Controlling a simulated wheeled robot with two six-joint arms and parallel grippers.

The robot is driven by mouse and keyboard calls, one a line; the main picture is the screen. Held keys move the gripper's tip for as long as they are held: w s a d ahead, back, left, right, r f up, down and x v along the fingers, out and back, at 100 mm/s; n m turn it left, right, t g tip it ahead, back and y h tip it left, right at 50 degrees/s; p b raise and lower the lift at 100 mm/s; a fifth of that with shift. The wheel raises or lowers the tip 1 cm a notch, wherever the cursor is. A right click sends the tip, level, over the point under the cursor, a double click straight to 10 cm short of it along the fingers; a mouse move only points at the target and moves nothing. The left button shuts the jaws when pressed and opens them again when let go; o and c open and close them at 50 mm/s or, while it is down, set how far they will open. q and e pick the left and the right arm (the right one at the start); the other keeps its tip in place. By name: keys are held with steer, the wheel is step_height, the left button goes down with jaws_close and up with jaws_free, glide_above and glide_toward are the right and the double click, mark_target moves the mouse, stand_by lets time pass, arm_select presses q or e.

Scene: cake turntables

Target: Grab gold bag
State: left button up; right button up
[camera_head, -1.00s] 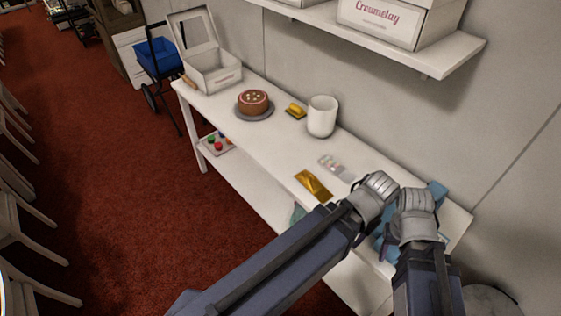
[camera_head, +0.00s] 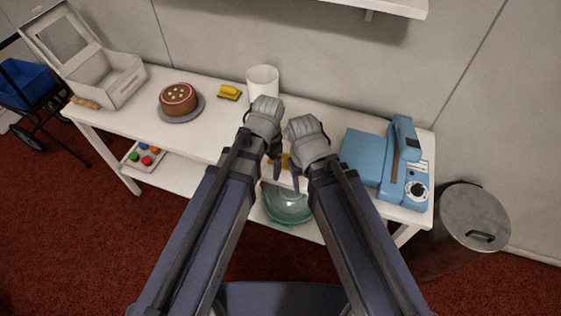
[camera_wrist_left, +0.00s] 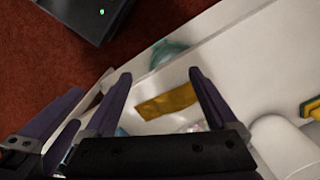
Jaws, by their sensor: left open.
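The gold bag (camera_wrist_left: 167,102) lies flat on the white table in the left wrist view, between the spread fingers of my left gripper (camera_wrist_left: 160,74). In the head view only a small part of the gold bag (camera_head: 277,161) shows, behind and between the two gripper bodies. My left gripper (camera_head: 272,165) is over the table's middle, above the bag.
A blue machine (camera_head: 366,156) is on the right. A glass bowl (camera_head: 288,205) is on the lower shelf. A metal bin (camera_head: 470,215) stands on the floor.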

arm_select(q)
steer(key=shift+o, duration=0.4)
steer(key=w+m, duration=0.1)
steer(key=w+f+m, duration=0.1)
steer(key=w, duration=0.2)
steer(key=shift+d+f+m, duration=0.15)
steer(key=shift+d+m, duration=0.2)
steer(key=shift+m, duration=0.05)
steer(key=w+d+m, duration=0.1)
steer(key=w+m, duration=0.1)
steer(key=m, duration=0.1)
steer(key=w+d+m+b, duration=0.1)
steer(key=w+d+m, duration=0.1)
steer(key=m, duration=0.1)
steer(key=w+d+m, duration=0.2)
steer(key=m, duration=0.1)
steer(key=shift+d+f+m+h, duration=0.1)
steer(key=shift+f+m+h, duration=0.2)
steer(key=shift+f, duration=0.1)
steer(key=shift+w+d+m, duration=0.1)
steer(key=shift+d+m, duration=0.15)
steer(key=shift+m, duration=0.25)
steer(key=f+b, duration=0.8)
steer(key=shift+a, duration=0.3)
arm_select(e)
step_height(320, 180, down, 10)
